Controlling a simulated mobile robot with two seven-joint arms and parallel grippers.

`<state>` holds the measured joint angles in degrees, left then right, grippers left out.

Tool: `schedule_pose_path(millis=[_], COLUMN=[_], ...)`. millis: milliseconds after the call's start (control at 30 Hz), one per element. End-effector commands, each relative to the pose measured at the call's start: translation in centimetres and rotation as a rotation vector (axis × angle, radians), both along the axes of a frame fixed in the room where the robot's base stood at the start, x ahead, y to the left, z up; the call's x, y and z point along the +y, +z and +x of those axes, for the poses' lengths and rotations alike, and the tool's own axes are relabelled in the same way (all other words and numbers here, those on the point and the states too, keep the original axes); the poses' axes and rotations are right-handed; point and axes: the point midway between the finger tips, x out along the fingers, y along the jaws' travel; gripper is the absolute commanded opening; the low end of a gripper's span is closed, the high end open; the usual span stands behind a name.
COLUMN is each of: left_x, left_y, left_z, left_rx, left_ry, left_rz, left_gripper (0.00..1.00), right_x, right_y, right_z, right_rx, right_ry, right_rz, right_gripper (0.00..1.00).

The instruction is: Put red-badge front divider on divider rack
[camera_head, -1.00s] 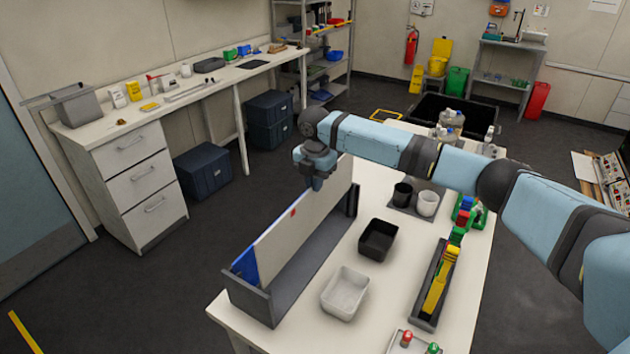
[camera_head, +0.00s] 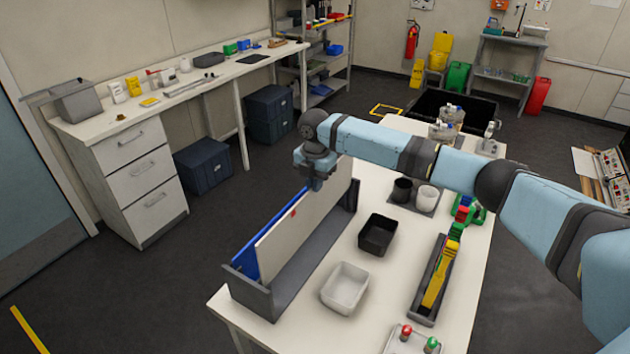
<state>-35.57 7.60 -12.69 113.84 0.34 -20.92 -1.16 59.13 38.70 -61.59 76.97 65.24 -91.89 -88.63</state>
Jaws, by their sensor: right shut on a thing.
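The red-badge front divider (camera_head: 300,222) is a large off-white panel with a small red badge near its upper edge. It stands on edge, slightly tilted, in or just above the grey divider rack (camera_head: 265,300); its lower edge is partly hidden, so I cannot tell if it touches the bottom. A blue divider (camera_head: 245,264) stands behind it in the rack. My right gripper (camera_head: 317,182) is shut on the white divider at its upper far end. My left gripper is not in view.
On the white table (camera_head: 390,285) beside the rack are a black bin (camera_head: 378,236) and a white bin (camera_head: 345,288). A dark tray with yellow and other coloured pieces (camera_head: 436,280) lies further right. Cups (camera_head: 427,198) stand behind. A side bench (camera_head: 215,75) runs along the left wall.

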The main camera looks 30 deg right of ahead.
Motion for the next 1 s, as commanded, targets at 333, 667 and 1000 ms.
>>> schedule_pose_path(millis=[333, 667, 1000], left_x=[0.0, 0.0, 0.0], left_y=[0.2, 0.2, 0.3], left_z=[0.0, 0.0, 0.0], left_rx=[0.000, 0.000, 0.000], left_ry=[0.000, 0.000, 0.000], left_rz=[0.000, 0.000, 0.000], left_gripper=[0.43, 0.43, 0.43], right_x=[0.0, 0.0, 0.0], right_y=[-0.9, -1.0, -1.7], right_z=[0.0, 0.0, 0.0], right_rx=[-0.001, -0.001, 0.001], right_ry=[-0.001, 0.000, -0.001], right_rz=[0.001, 0.001, 0.000], right_gripper=[0.00, 0.00, 0.00])
